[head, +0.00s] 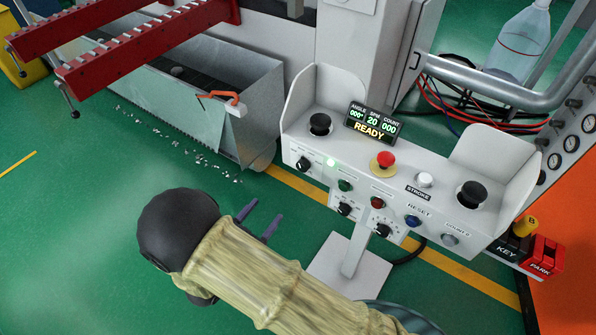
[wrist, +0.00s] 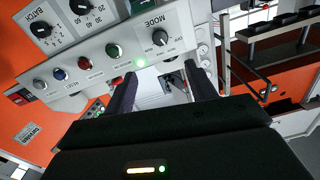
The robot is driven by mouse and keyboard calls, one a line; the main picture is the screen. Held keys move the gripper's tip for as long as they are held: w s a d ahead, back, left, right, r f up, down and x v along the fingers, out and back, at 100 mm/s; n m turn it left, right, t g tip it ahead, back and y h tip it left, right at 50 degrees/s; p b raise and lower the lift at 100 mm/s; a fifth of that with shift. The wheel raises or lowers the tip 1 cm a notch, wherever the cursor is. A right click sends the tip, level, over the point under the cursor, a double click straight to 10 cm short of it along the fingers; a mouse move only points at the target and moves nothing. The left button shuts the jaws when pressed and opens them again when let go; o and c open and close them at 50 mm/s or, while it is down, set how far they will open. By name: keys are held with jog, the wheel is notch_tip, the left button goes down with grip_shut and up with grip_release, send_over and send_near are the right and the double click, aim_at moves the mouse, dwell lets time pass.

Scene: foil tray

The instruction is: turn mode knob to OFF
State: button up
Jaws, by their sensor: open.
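The mode knob (wrist: 160,38) is a small black knob on the light grey control panel (wrist: 195,33), under an upside-down MODE label in the wrist view. In the head view the mode knob (head: 303,163) is at the left end of the panel front. Its pointer direction is too small to read surely. My gripper (head: 264,218) is open and empty, below and left of the panel, with its dark fingers toward the panel. In the wrist view my gripper (wrist: 162,72) has its fingers apart, with the knob beyond the gap, not touched.
The panel's display (head: 373,123) reads READY. A green light (head: 330,162) is lit beside the knob. A red mushroom button (head: 384,159), a blue button (head: 412,221) and several other knobs are near. A metal bin (head: 262,110) stands behind left.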

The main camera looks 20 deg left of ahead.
aim_at(301, 169)
jog(key=x, duration=1.6)
jog(key=shift+w, duration=0.1)
jog(key=c, duration=1)
jog(key=shift+p, duration=0.3)
jog(key=n+p, duration=0.2)
jog(key=n, duration=0.2)
jog(key=shift+p, duration=0.3)
jog(key=shift+f+n+p, duration=0.1)
jog(key=shift+n+p, duration=0.85)
jog(key=shift+n, duration=0.95)
